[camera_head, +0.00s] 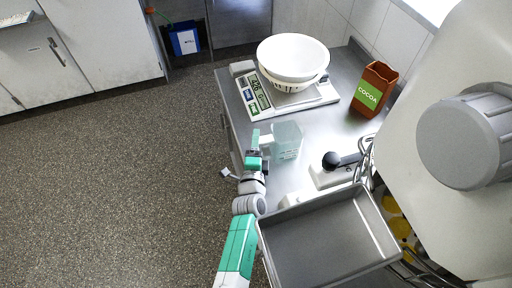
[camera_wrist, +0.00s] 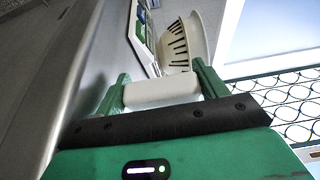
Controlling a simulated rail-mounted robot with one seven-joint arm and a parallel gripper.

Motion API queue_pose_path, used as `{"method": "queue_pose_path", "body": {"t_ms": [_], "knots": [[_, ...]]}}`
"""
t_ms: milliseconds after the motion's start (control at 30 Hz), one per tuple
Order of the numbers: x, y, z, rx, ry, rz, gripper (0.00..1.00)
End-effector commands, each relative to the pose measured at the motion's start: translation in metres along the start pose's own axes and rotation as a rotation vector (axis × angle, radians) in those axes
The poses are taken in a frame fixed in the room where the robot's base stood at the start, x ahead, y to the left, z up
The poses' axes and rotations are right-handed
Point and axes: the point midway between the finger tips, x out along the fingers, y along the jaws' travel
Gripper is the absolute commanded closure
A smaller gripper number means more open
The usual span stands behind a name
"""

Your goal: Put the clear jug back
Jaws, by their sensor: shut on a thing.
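The clear jug (camera_head: 288,141) is a see-through, pale greenish vessel over the metal counter, below the scale in the head view. My gripper (camera_head: 258,150) is at its left side, shut on its handle. In the wrist view my gripper (camera_wrist: 160,92) has its two green fingers on either side of a whitish bar, the jug's handle (camera_wrist: 158,91). The jug's body is hard to make out in the wrist view. I cannot tell whether the jug's base touches the counter.
A kitchen scale (camera_head: 262,102) bears a white bowl (camera_head: 292,58) and stands behind the jug. A brown cocoa box (camera_head: 374,88) is at the back right. A white device with a black knob (camera_head: 333,160) is right of the jug. A metal tray (camera_head: 330,240) is in front.

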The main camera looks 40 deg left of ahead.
Motion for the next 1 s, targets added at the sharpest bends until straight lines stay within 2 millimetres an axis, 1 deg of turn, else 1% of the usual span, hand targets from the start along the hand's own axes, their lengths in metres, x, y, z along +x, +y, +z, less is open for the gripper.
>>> {"method": "queue_pose_path", "body": {"t_ms": [233, 367, 400, 467, 500, 700, 833, 867, 900, 967, 1000], "knots": [[0.001, -0.001, -0.001, 0.000, 0.001, -0.003, 0.52], [0.001, 0.003, -0.001, 0.001, 0.001, -0.003, 0.52], [0.000, 0.002, -0.001, 0.001, 0.002, -0.002, 0.20], [0.000, 0.002, -0.001, 0.001, 0.002, -0.002, 0.09], [0.000, 0.002, -0.001, 0.001, 0.002, -0.002, 0.06], [0.000, 0.003, -0.001, 0.000, 0.002, 0.000, 0.06], [-0.001, 0.008, -0.001, -0.002, 0.002, 0.000, 0.06], [-0.009, 0.001, -0.002, 0.000, 0.004, 0.003, 0.06], [-0.019, -0.001, -0.002, 0.001, 0.006, 0.005, 0.06], [-0.037, -0.003, -0.002, 0.004, 0.007, 0.006, 0.06], [-0.050, -0.004, -0.002, 0.004, 0.008, 0.008, 0.06]]}}
